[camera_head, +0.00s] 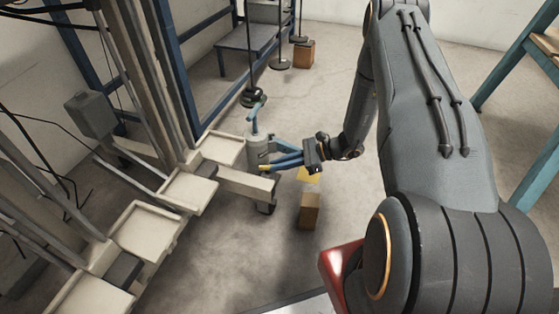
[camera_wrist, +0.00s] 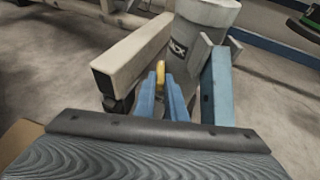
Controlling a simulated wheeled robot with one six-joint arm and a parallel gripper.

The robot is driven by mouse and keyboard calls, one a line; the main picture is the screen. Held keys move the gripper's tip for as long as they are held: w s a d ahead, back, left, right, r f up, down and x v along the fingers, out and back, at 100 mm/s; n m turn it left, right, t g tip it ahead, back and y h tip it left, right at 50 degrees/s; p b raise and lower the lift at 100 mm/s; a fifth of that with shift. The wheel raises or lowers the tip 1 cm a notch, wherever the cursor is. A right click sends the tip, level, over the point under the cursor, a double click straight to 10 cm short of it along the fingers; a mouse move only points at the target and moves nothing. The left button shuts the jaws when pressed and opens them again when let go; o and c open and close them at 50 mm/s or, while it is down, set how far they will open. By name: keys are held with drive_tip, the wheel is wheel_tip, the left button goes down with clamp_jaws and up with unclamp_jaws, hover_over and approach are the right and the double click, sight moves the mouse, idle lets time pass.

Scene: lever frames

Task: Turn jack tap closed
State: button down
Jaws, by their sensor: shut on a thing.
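The jack has a pale grey cylinder body (camera_head: 257,150), which also shows at the top of the wrist view (camera_wrist: 205,14). A blue bar (camera_wrist: 218,90) stands beside it on the right in the wrist view. The tap (camera_wrist: 160,73) is a small yellow piece low on the jack. My gripper (camera_wrist: 161,92) has blue fingers that are shut on the tap, with its yellow end showing between and just beyond the fingertips. In the head view my gripper (camera_head: 270,166) reaches in from the right, low beside the jack. The tap's exact angle is hard to tell.
A beige beam (camera_wrist: 135,55) lies close left of my fingers. Beige trays and rails (camera_head: 145,227) run along the left. A wooden block (camera_head: 310,212) stands on the floor below my gripper. A red object (camera_head: 340,268) is at the lower middle. Open floor lies behind.

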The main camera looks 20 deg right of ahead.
drive_tip(key=shift+s+a+m+t+h+p, duration=0.1)
drive_tip(key=shift+s+m+t+h+p, duration=0.2)
drive_tip(key=shift+m+t+p, duration=0.5)
drive_tip(key=shift+s+a+m+t+h+p, duration=0.15)
drive_tip(key=shift+m+t+h+p, duration=0.35)
drive_tip(key=shift+p, duration=0.6)
drive_tip(key=shift+s+a+m+t+h+p, duration=0.1)
drive_tip(key=shift+s+m+t+h+p, duration=0.2)
drive_tip(key=shift+m+t+p, duration=0.55)
drive_tip(key=c, duration=2.1)
unclamp_jaws()
drive_tip(key=shift+d, duration=0.1)
drive_tip(key=p+v, duration=0.3)
drive_tip(key=v, duration=0.4)
drive_tip(key=shift+s+d+r, duration=0.15)
drive_tip(key=shift+s+d, duration=0.05)
drive_tip(key=shift+d, duration=0.05)
